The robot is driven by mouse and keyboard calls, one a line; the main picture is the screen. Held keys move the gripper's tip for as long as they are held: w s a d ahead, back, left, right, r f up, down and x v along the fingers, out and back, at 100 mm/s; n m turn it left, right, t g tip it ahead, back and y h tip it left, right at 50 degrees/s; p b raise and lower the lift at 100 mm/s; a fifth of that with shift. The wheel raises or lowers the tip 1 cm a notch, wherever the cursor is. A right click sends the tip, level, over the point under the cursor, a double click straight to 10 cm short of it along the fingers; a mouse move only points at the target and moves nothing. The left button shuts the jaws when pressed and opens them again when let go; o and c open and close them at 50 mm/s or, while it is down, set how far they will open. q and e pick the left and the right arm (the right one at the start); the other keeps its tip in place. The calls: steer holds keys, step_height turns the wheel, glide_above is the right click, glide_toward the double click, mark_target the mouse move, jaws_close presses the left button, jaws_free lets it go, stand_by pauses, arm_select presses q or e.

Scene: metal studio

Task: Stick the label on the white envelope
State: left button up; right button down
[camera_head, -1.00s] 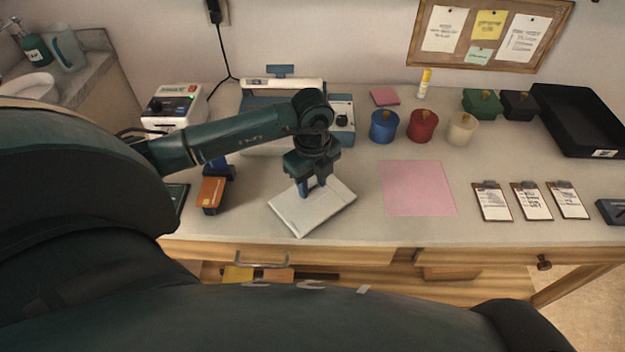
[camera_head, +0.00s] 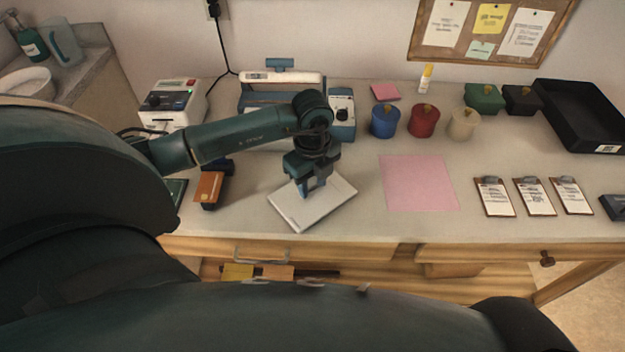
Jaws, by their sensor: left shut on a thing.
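A white envelope (camera_head: 322,207) lies flat and turned at an angle on the table, left of the pink sheet. My left gripper (camera_head: 312,190) points down over the envelope's upper part, its blue fingertips at or just above the surface. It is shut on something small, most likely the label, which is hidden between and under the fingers. I cannot tell whether that thing touches the envelope. My right gripper is not in view.
A pink sheet (camera_head: 418,183) lies right of the envelope. An orange-and-blue object (camera_head: 208,188) stands to the left. Coloured pots, clipboards (camera_head: 494,197) and a black tray (camera_head: 585,115) fill the right side.

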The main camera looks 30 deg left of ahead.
arm_select(q)
steer(key=shift+f+b, duration=0.35)
steer(key=shift+f, duration=0.2)
steer(key=o, duration=1)
